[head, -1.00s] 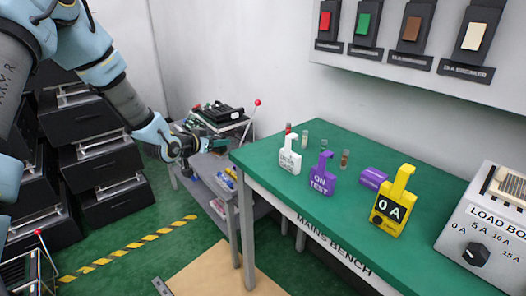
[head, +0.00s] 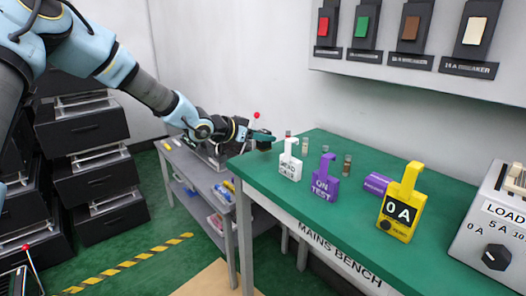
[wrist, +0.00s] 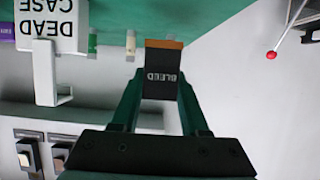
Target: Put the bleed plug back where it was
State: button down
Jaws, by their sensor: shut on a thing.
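My gripper (head: 266,138) is at the far left corner of the green bench, beside the white tag. In the wrist view my gripper (wrist: 161,98) is shut on the bleed plug (wrist: 161,80), a black block marked BLEED with an orange-brown edge. The plug is held between the two green fingers and appears clear of the bench. In the head view the fingers hide it or it is too small to make out.
The bench (head: 330,226) carries a white DEAD CASE tag (head: 289,166), a purple ON TEST tag (head: 323,183), a purple cylinder (head: 376,184), a yellow 0 A meter (head: 399,212) and several small cylinders. A grey cart (head: 205,178) and red-tipped lever (head: 256,115) stand left.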

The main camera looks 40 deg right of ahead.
aim_at(259, 148)
jog(key=shift+f, duration=1.95)
jog(key=shift+f, duration=0.15)
